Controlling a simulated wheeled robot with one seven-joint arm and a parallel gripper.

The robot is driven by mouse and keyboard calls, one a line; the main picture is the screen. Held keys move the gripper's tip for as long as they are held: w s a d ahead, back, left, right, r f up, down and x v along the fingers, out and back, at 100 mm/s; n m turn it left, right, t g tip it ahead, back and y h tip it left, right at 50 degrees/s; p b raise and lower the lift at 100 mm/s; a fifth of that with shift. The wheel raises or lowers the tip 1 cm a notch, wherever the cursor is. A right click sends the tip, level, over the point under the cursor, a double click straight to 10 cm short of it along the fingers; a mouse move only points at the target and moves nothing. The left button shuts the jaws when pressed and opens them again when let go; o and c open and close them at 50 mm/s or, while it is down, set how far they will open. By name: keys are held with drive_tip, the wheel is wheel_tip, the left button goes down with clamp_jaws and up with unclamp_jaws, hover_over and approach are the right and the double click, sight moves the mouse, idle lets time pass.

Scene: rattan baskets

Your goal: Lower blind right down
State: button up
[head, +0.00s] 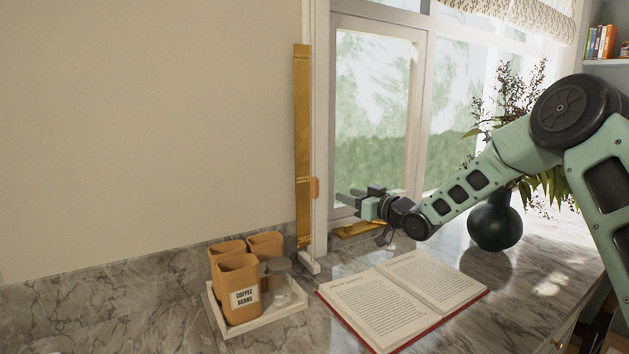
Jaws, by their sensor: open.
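The patterned fabric blind (520,14) hangs at the top right, over the upper part of the window; its top is cut off by the picture edge. A small orange knob (315,187) sits on a narrow white upright strip beside the window frame; I cannot tell whether it works the blind. My gripper (350,197) is open and empty. It points left, just right of the knob and slightly lower in the picture, apart from it. How far it is from the knob in depth is unclear.
A gold upright strip (302,140) is on the wall left of the knob. Below are a tray (290,318) with orange canisters (238,290) and an open book (400,295) on the marble counter. A dark vase (495,222) with plants stands behind my arm.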

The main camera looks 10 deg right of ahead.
sight(318, 185)
drive_tip(key=p+x, duration=0.6)
drive_tip(key=x, duration=0.8)
drive_tip(key=shift+w+a, duration=0.2)
drive_tip(key=shift+w, duration=0.1)
clamp_jaws()
